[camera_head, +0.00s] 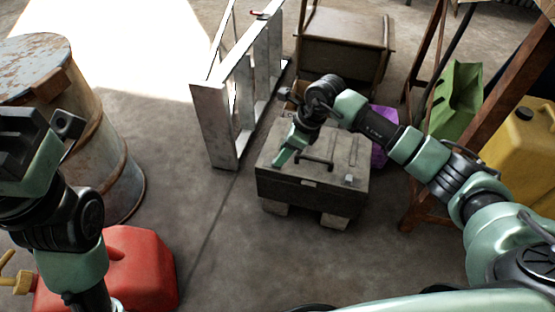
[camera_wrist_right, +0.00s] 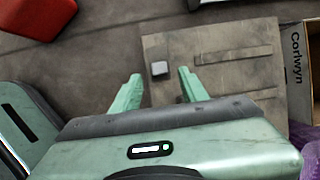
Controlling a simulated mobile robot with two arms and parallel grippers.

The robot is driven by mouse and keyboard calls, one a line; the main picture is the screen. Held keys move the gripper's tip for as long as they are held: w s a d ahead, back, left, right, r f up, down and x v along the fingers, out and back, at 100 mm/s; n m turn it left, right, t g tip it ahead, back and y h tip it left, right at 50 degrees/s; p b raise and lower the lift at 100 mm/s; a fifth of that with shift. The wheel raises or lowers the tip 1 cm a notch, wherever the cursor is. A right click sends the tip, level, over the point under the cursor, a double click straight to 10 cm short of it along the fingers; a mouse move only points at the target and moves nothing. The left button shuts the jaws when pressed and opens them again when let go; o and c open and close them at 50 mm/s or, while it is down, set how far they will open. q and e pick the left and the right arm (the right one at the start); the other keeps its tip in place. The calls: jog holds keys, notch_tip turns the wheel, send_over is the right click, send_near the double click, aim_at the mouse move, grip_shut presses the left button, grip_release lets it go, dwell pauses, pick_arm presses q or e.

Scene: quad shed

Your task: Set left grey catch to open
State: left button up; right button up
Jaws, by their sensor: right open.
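A dark wooden box (camera_head: 310,185) with a handle (camera_head: 317,160) on its lid stands low on the floor. In the right wrist view, a small grey catch (camera_wrist_right: 159,68) is on the box lid (camera_wrist_right: 160,43). My right gripper (camera_wrist_right: 159,80) is open, its fingertips on either side of that catch with gaps; I cannot tell their height above it. In the head view the right gripper (camera_head: 281,160) hides this left catch. A second grey catch (camera_head: 349,180) shows at the box's right front. My left gripper (camera_head: 62,128) is at the left edge; its jaws are unclear.
A red can (camera_head: 140,260) and a rusty drum (camera_head: 115,150) stand at the left. A brown crate (camera_head: 345,40), a purple thing (camera_head: 384,138) and a yellow can (camera_head: 520,150) are behind and right. Floor before the box is clear.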

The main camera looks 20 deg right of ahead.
jog(key=shift+b+x, duration=0.65)
jog(key=shift+x, duration=1.15)
jog(key=shift+c, duration=0.3)
grip_shut()
